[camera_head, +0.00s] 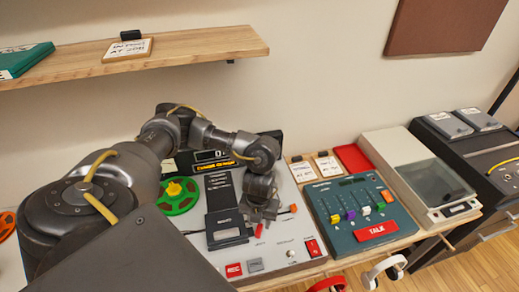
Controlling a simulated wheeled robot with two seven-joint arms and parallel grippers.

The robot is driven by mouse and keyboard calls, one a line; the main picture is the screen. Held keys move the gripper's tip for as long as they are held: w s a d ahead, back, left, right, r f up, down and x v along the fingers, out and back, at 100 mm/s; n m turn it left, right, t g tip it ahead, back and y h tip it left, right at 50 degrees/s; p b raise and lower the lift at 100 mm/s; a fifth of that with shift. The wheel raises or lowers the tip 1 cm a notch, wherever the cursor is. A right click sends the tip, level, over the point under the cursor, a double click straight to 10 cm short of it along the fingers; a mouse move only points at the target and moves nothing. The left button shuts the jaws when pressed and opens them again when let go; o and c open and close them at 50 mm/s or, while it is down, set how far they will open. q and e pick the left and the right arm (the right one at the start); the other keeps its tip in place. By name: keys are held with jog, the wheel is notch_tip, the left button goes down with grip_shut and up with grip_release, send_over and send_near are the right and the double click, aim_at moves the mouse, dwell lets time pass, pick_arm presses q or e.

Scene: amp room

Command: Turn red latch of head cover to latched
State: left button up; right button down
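A light grey tape machine (287,250) sits on the wooden bench, with a black head cover (227,222) on its top. A small red piece (259,230), possibly the red latch, stands just right of the cover. An orange-red tab (293,209) shows farther right. My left gripper (262,212) points down over the machine, right of the head cover and just above the small red piece. Its fingers are small and dark, so their gap and any contact are unclear. My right gripper is not in view.
A green reel (178,196) lies left of the cover. A teal mixer panel (352,240) with coloured sliders and a TALK button stands close on the right. A grey turntable-like unit (400,148) is beyond it. A wooden shelf (190,48) hangs above at the back.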

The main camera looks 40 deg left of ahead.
aim_at(259, 229)
pick_arm(q)
jog(key=shift+f, duration=2.05)
grip_shut()
